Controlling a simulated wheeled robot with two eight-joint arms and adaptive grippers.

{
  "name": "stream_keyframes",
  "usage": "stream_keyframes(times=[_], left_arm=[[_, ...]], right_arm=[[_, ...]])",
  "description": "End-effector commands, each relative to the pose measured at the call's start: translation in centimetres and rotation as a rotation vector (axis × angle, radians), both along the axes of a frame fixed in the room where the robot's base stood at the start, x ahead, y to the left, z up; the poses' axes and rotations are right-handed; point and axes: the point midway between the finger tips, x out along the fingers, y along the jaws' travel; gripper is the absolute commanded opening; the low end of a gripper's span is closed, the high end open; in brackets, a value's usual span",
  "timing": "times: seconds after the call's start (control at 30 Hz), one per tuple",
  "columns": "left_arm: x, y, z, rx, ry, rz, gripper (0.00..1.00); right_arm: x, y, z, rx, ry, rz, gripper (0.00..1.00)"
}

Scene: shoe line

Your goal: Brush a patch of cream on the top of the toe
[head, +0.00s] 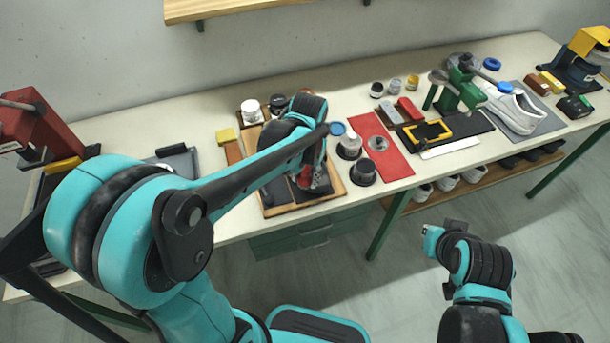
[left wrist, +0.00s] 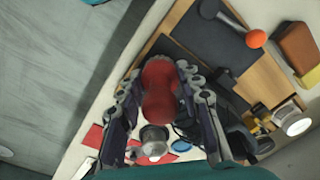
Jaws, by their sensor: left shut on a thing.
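My left gripper (head: 314,180) is over the front of a wooden tray (head: 274,210) on the bench, its arm hiding part of the tray. In the left wrist view, its fingers (left wrist: 160,105) close around a rounded red thing (left wrist: 160,82); I cannot tell what it is. A white shoe (head: 518,112) lies on a grey mat at the right of the bench, well away from this gripper. A white-topped jar (head: 251,108) stands at the tray's back; it also shows in the left wrist view (left wrist: 296,124). My right gripper (head: 438,262) hangs before the bench; its jaw state is unclear.
Right of the tray, a red mat (head: 395,165) bears small items beside dark round pots (head: 363,172). A green clamp-like stand (head: 462,88) is farther right. A ball-ended tool (left wrist: 256,39) lies on the tray. A shelf (head: 230,8) overhangs the back.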

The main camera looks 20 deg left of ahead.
Motion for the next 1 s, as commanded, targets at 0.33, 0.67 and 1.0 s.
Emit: stream_keyframes(times=[0.33, 0.67, 1.0], left_arm=[[0.2, 0.1, -0.6, 0.000, 0.000, 0.000, 0.06], [0.4, 0.3, -1.2, 0.000, 0.000, 0.000, 0.06], [0.8, -0.1, -1.3, 0.000, 0.000, -0.001, 0.06]], right_arm=[[0.0, 0.0, -0.5, 0.000, 0.000, 0.000, 0.00], [0.0, 0.0, -1.0, 0.000, 0.000, 0.000, 0.00], [0.0, 0.0, -1.1, 0.000, 0.000, 0.000, 0.00]])
